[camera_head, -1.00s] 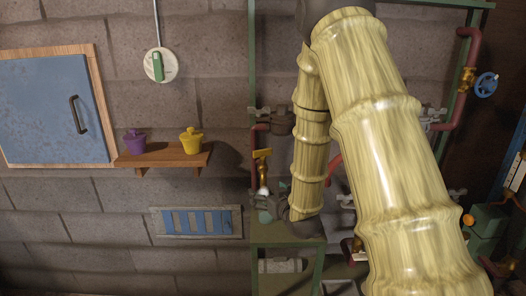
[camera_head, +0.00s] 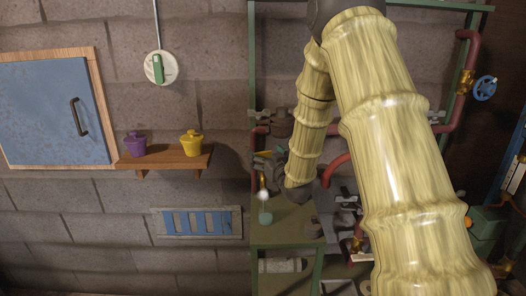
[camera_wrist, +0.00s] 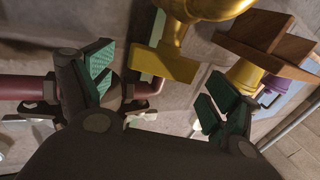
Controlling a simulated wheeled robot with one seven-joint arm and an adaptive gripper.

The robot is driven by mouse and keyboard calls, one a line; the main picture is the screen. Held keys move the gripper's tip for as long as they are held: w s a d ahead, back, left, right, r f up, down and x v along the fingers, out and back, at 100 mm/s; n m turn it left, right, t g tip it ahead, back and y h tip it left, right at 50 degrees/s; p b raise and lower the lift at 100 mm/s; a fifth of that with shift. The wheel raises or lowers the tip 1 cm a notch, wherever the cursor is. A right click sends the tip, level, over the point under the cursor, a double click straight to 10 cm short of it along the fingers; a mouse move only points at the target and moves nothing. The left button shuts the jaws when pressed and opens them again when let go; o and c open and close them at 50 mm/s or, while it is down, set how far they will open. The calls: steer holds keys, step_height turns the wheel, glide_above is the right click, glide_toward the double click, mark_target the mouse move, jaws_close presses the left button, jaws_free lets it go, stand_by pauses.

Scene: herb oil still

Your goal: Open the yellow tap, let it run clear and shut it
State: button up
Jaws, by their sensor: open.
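The yellow tap's flat bar handle (camera_wrist: 165,63) shows large in the wrist view, with its rounded body above it in the picture. My gripper (camera_wrist: 160,85) is open, its green pads to the left and right of the handle. The handle lies between and a little beyond the fingertips, and no contact shows. In the head view my gripper (camera_head: 269,160) is small and dark beside the tap, and mostly hides the handle. A brass part (camera_head: 262,182) shows below it, above a teal glass vessel (camera_head: 265,216). I cannot tell whether liquid runs.
A wooden shelf (camera_head: 165,157) holds a purple pot (camera_head: 135,145) and a yellow pot (camera_head: 191,143), left of the tap. Red pipes (camera_head: 338,170) and fittings crowd the green frame (camera_head: 254,60). A blue hand wheel (camera_head: 485,88) is at the right.

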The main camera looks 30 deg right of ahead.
steer(key=shift+w+d, duration=0.2)
steer(key=shift+w, duration=1)
steer(key=c, duration=1)
steer(key=shift+c, duration=0.2)
steer(key=shift+m+h, duration=0.3)
steer(key=shift+h, duration=0.1)
steer(key=shift+m+g+h+b, duration=0.3)
steer(key=shift+m+h+b, duration=0.1)
steer(key=shift+h+b, duration=0.15)
steer(key=shift+r+m+g+h+b, duration=0.1)
steer(key=shift+m+g+h+b, duration=0.75)
steer(key=shift+m+h, duration=1.05)
steer(key=shift+g+h, duration=0.25)
steer(key=shift+h, duration=0.3)
